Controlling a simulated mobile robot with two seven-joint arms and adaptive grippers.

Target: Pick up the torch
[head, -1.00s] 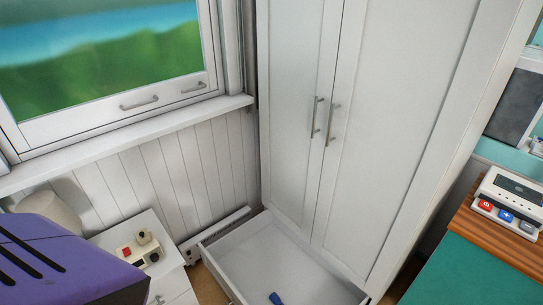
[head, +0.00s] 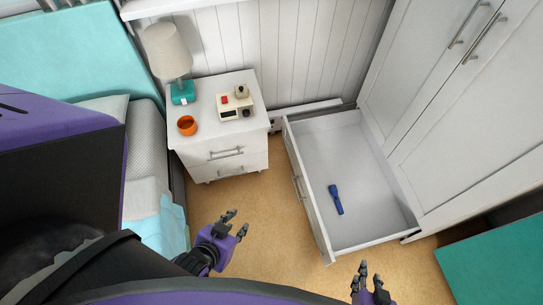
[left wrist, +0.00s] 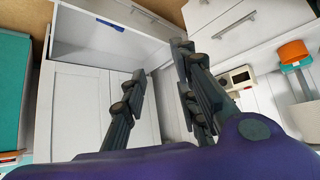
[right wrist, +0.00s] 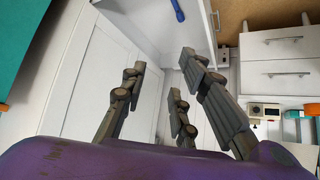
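The torch (head: 336,199) is blue and lies on the floor of the open white wardrobe drawer (head: 368,150). It also shows in the left wrist view (left wrist: 110,24) and at the top of the right wrist view (right wrist: 178,10). My left gripper (head: 238,224) is open and empty, in front of the nightstand and left of the drawer. My right gripper (head: 368,276) is open and empty, nearer to me than the drawer's front corner. Neither gripper touches the torch or the drawer.
A white nightstand (head: 220,145) stands left of the drawer, with a lamp (head: 168,55), an orange cup (head: 187,125) and a small cream device (head: 235,108) on it. A bed (head: 148,160) is at the left. A green surface (head: 495,255) is at the right. Bare floor (head: 270,235) lies between.

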